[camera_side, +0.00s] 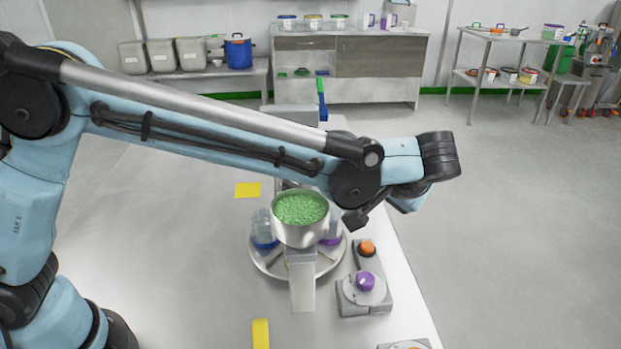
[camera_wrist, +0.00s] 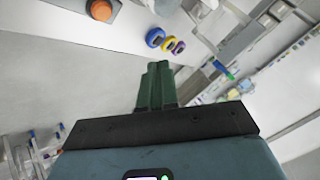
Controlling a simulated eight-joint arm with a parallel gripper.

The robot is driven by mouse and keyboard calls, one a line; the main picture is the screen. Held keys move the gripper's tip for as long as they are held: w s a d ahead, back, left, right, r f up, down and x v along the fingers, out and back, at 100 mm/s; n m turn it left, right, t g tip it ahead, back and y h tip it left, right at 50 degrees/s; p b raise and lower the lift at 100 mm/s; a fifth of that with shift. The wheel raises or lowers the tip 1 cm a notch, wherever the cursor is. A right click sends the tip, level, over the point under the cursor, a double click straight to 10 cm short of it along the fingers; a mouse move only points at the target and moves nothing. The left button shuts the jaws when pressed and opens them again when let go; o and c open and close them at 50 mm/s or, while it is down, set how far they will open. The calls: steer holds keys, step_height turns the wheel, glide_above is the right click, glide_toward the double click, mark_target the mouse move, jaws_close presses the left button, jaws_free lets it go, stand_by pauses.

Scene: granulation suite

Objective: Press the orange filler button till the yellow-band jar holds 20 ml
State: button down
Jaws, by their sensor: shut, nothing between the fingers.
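The orange button (camera_side: 367,248) sits on a grey housing (camera_side: 376,303), beside the metal turntable (camera_side: 270,270) in the side view. An orange button (camera_wrist: 101,10) on a grey box also shows at the wrist view's top edge. My gripper (camera_wrist: 158,68) has its green fingers together and empty; the button lies apart from the fingertips in that view. The side view does not show the fingers clearly. A blue-band jar (camera_side: 263,241) and a purple-band jar (camera_side: 332,236) stand on the turntable, partly behind a bowl of green granules (camera_side: 302,215).
Another device (camera_side: 405,345) is cut off at the bottom. Yellow patches (camera_side: 261,333) mark the white table. A cabinet (camera_side: 350,60) and side shelves stand far back.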

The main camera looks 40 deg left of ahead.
mark_target(370, 249)
steer(key=shift+d+f, duration=0.15)
steer(key=shift+d, duration=0.3)
steer(key=shift+f, duration=0.15)
steer(key=shift+f, duration=4.25)
steer(key=shift+f, duration=0.15)
steer(key=shift+f, duration=0.3)
steer(key=shift+f, duration=0.45)
steer(key=shift+r, duration=0.9)
